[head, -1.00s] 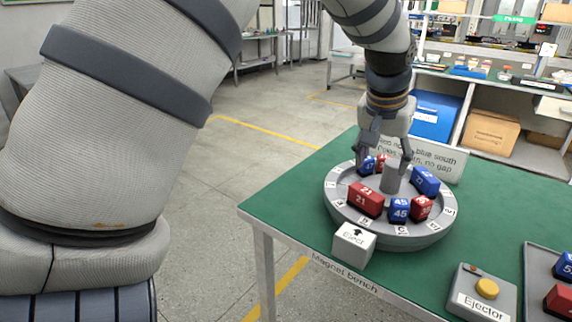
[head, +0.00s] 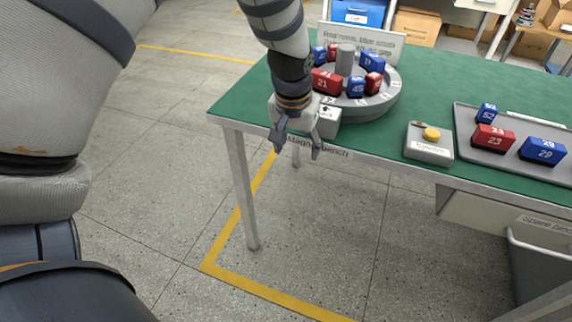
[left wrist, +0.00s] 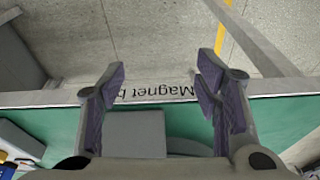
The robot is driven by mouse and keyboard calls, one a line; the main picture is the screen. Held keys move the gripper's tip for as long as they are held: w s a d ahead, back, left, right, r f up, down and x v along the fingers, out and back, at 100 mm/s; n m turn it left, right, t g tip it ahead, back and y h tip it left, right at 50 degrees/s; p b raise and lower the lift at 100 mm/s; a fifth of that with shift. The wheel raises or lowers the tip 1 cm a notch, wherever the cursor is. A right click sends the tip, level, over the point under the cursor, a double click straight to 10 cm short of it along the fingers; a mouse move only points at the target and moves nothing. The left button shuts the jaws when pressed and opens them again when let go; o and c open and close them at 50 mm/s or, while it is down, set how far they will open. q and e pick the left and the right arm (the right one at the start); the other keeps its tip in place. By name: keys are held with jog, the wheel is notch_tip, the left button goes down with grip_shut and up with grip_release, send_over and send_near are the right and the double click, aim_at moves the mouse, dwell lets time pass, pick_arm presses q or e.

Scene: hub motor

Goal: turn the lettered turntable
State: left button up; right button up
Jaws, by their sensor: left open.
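The round grey turntable (head: 384,104) sits on the green bench near its left end. It carries several red and blue numbered blocks around a grey centre post (head: 345,60), including a red block marked 21 (head: 325,81) and a blue block marked 45 (head: 356,87). Its rim has white letter labels; my arm hides part of its left side. My left gripper (head: 297,147) is open and empty, pointing down at the bench's front edge, in front of the turntable and apart from it. Its fingers also show in the left wrist view (left wrist: 162,74), over the "Magnet bench" label. My right gripper is out of view.
A white-grey "Eject" block (head: 327,122) stands beside the gripper at the turntable's front. An ejector box with a yellow button (head: 431,134) and a grey tray (head: 468,152) with red and blue blocks are to the right. A sign (head: 388,39) stands behind the turntable.

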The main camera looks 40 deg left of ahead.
pick_arm(q)
jog(key=shift+g, duration=0.3)
jog(key=s+f, duration=0.1)
jog(key=f, duration=0.1)
jog(key=s+f, duration=0.2)
jog(key=shift+d+f, duration=0.15)
jog(key=shift+f, duration=0.05)
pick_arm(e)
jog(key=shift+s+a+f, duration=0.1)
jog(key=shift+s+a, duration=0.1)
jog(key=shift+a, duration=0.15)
